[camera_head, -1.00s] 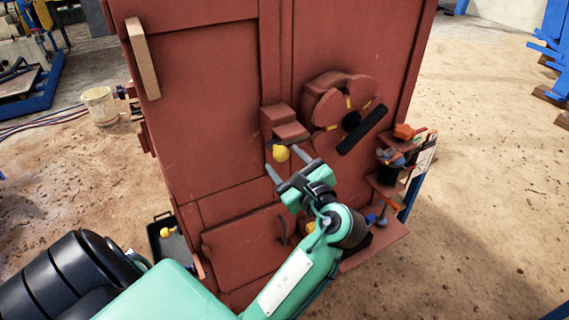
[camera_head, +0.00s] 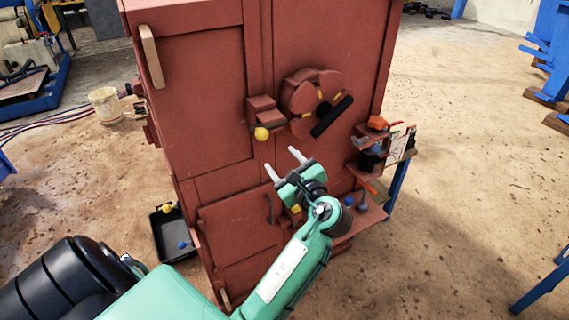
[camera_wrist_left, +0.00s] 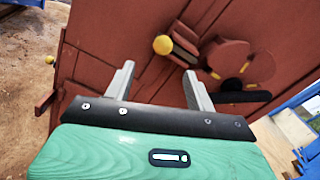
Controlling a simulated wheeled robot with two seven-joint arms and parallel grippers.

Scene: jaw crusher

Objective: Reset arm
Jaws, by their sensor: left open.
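My left arm is green and comes in from the lower left in the head view. Its gripper (camera_head: 285,165) is open and empty, its fingers apart in front of the red cabinet-like machine (camera_head: 200,90). The gripper is below a yellow ball knob (camera_head: 262,134) and does not touch it. In the left wrist view the open fingers (camera_wrist_left: 158,88) show with nothing between them up close, and the yellow knob (camera_wrist_left: 162,45) sits beyond them. The right gripper is not in view.
A round red handwheel (camera_head: 312,95) with a black bar sticks out from the machine. Small shelves with tools (camera_head: 378,150) stand at its right side. A black tray (camera_head: 176,240) lies on the floor at left, and a white bucket (camera_head: 104,104) stands behind it. The sandy floor at right is mostly clear.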

